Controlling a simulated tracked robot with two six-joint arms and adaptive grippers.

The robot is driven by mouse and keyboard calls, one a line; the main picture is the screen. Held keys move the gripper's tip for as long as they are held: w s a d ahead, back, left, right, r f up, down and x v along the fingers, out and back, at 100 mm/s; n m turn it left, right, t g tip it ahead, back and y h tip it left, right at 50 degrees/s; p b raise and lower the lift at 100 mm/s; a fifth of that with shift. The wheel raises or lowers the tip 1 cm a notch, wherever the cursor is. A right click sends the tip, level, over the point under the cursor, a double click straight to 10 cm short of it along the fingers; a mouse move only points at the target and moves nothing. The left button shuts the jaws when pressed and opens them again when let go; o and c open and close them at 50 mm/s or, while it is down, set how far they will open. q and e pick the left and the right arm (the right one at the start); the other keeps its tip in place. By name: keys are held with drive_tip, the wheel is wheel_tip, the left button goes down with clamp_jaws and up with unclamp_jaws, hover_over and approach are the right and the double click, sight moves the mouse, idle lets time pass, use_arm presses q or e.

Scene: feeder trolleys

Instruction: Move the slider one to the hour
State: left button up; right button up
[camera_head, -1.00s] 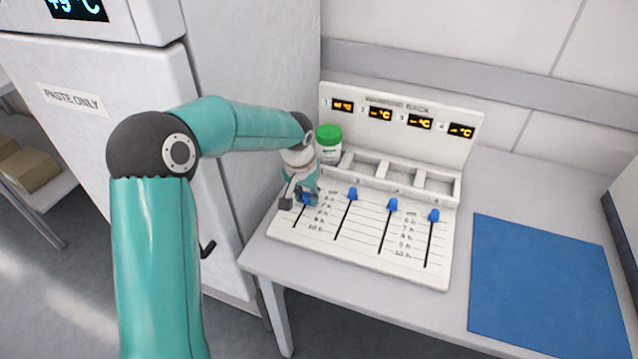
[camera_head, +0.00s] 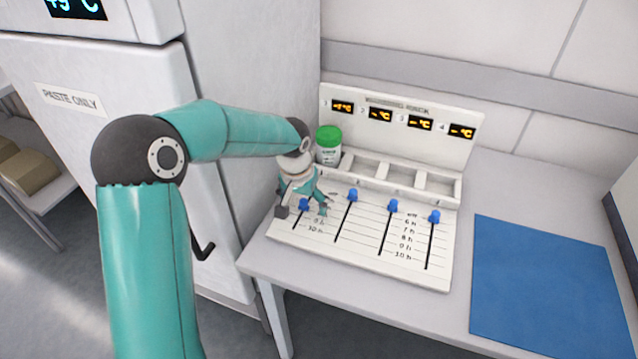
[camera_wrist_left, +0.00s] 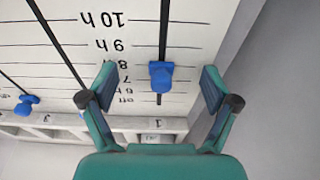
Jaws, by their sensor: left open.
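Slider one is the blue knob (camera_head: 304,204) on the leftmost track of the white warming rack panel (camera_head: 360,262). In the left wrist view, where the scale is upside down, this knob (camera_wrist_left: 160,75) sits at about the 7 h to 8 h marks. My left gripper (camera_head: 302,210) is open, with one finger on each side of the knob. The fingers (camera_wrist_left: 156,85) stand clear of it, with a gap on both sides. In the head view the gripper covers part of the track's scale. My right gripper is out of view.
The other blue knobs (camera_head: 352,194) are near the top of their tracks. A green-lidded jar (camera_head: 328,147) stands in the first bay behind the gripper. A blue mat (camera_head: 545,290) lies clear at right. A white cabinet (camera_head: 250,110) stands close at left.

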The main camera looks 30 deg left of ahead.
sight(304, 201)
use_arm(q)
drive_tip(key=shift+w+r, duration=0.1)
idle(0.3)
drive_tip(key=shift+r+p, duration=2.15)
drive_tip(key=shift+r, duration=0.9)
